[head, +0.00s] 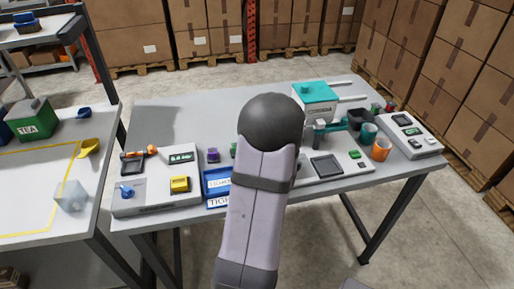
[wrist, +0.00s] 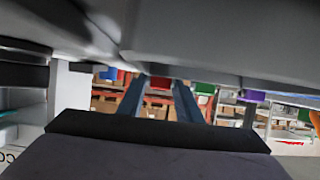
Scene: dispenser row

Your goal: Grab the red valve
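A small red thing (head: 390,106), possibly the red valve, is at the back right of the table, beside the right-hand device; it is too small for me to be sure. My arm rises through the middle of the head view and hides part of the table; my gripper's fingers cannot be made out there.
The table (head: 160,115) holds a left device (head: 155,195), blue ticket trays (head: 217,183), a teal-topped box (head: 315,100), an orange cup (head: 381,149) and a right device (head: 412,135). A side table with a green tea box (head: 31,118) stands left. Its back left is clear.

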